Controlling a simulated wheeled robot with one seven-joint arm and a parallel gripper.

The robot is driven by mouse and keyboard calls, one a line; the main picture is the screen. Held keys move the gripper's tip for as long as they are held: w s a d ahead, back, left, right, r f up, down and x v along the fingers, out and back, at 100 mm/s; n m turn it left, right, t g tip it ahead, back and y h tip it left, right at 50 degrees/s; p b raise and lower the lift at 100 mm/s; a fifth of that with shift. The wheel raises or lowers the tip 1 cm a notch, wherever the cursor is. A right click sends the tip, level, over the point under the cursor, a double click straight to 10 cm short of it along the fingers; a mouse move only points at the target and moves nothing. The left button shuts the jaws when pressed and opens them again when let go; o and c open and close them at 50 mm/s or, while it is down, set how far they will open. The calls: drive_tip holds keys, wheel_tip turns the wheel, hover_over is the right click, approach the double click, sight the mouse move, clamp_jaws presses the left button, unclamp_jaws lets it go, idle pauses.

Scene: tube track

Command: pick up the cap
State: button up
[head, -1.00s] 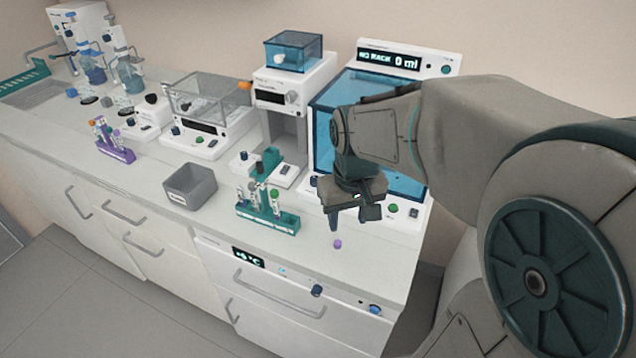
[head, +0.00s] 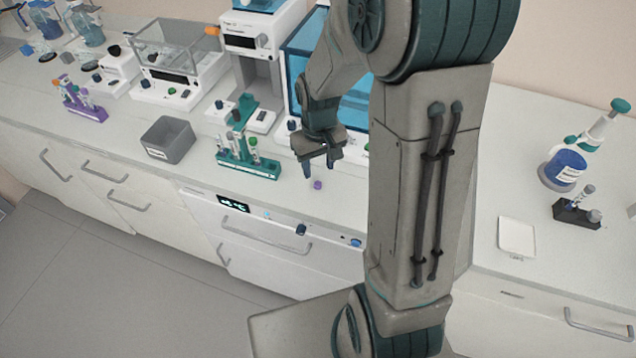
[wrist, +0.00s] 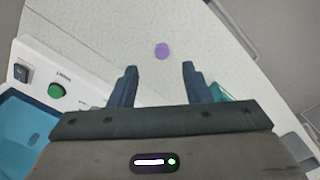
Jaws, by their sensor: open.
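A small purple cap (head: 317,185) lies on the white counter, close to its front edge. In the wrist view the cap (wrist: 162,50) shows beyond the fingertips, roughly between their lines. My gripper (head: 319,168) is open and empty, pointing down above the counter, a little behind and above the cap. Its two dark fingers (wrist: 158,72) are spread apart in the wrist view, and nothing is between them.
A teal tube rack (head: 262,170) with several tubes stands left of my gripper, and a grey bin (head: 168,141) is farther left. A blue-windowed machine is behind. A purple rack (head: 85,108) stands at far left. Counter around the cap is clear.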

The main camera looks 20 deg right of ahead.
sight(318, 184)
drive_tip(key=shift+s+a+f+p, duration=0.1)
drive_tip(key=shift+f+p, duration=0.25)
drive_tip(key=shift+f, duration=1.05)
drive_tip(key=shift+a+f+p, duration=0.1)
drive_tip(key=shift+f+p, duration=0.2)
drive_tip(key=shift+f, duration=1.1)
drive_tip(key=c, duration=0.8)
